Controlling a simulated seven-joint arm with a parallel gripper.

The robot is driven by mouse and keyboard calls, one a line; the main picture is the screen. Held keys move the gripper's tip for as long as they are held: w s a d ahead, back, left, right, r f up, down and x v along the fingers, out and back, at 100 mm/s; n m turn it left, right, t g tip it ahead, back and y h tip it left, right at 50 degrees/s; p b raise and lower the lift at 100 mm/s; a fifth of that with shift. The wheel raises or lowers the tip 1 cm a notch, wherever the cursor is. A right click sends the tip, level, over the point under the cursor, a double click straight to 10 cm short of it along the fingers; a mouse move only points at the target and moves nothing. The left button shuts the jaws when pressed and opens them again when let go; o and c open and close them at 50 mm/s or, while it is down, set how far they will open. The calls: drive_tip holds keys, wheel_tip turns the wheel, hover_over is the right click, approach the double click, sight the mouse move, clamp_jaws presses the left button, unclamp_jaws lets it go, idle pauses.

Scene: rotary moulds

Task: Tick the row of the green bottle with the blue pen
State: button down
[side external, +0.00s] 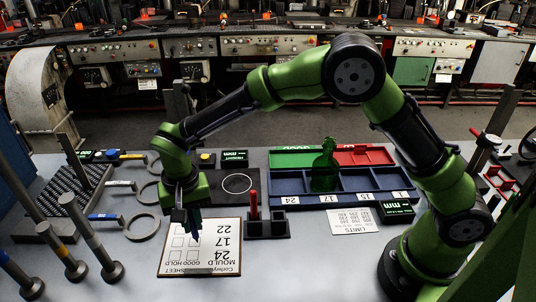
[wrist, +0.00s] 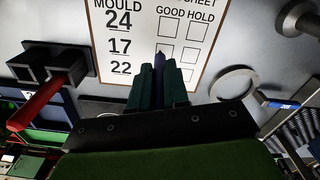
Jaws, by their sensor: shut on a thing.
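My gripper (side external: 186,218) is shut on the blue pen (wrist: 159,62) and points down over the sheet. The pen's tip shows between the fingers (wrist: 159,88) in the wrist view, near the GOOD box of the row 17; I cannot tell if it touches the paper. The sheet (side external: 213,262) has rows 24, 17 and 22 with GOOD and HOLD boxes. The boxes I can see look empty; the fingers partly hide the lower GOOD boxes.
A dark pen holder (side external: 274,225) with a red pen (side external: 254,205) stands right of the sheet; the red pen (wrist: 38,105) also shows in the wrist view. A limits sheet (side external: 353,222) lies before the tray. Rings (side external: 142,228) and upright posts (side external: 88,235) stand at left.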

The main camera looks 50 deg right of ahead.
drive_tip(key=shift+w+d, duration=0.1)
drive_tip(key=shift+w, duration=0.3)
idle(0.8)
drive_tip(key=shift+s+a, duration=0.15)
drive_tip(key=shift+a, duration=0.65)
idle(1.1)
wheel_tip(320, 180, up, 6)
idle(1.1)
idle(0.4)
